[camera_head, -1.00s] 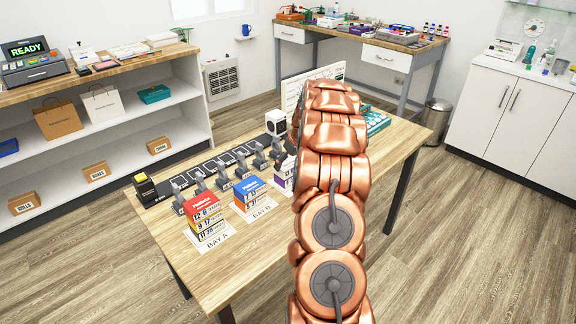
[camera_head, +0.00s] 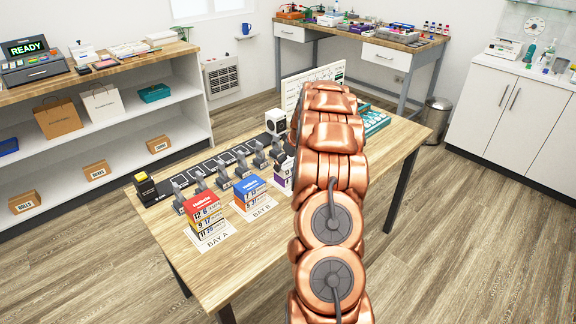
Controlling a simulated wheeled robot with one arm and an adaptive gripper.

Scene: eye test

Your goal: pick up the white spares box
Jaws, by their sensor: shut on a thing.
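I cannot make out a box marked as spares; my copper-coloured arm (camera_head: 330,160) covers the middle of the table (camera_head: 260,275). My gripper is hidden beyond the arm, so its jaws and anything in them do not show. A small white block with a dark round face (camera_head: 275,121) stands at the far side of the table, left of the arm. I cannot tell whether it is the spares box.
A red-topped stack (camera_head: 204,214) stands at BAY A, a blue-topped stack (camera_head: 250,194) at BAY B. A third stack (camera_head: 280,184) is partly behind my arm. A row of grey holders (camera_head: 222,177) runs behind them. A teal tray (camera_head: 374,121) lies right of the arm.

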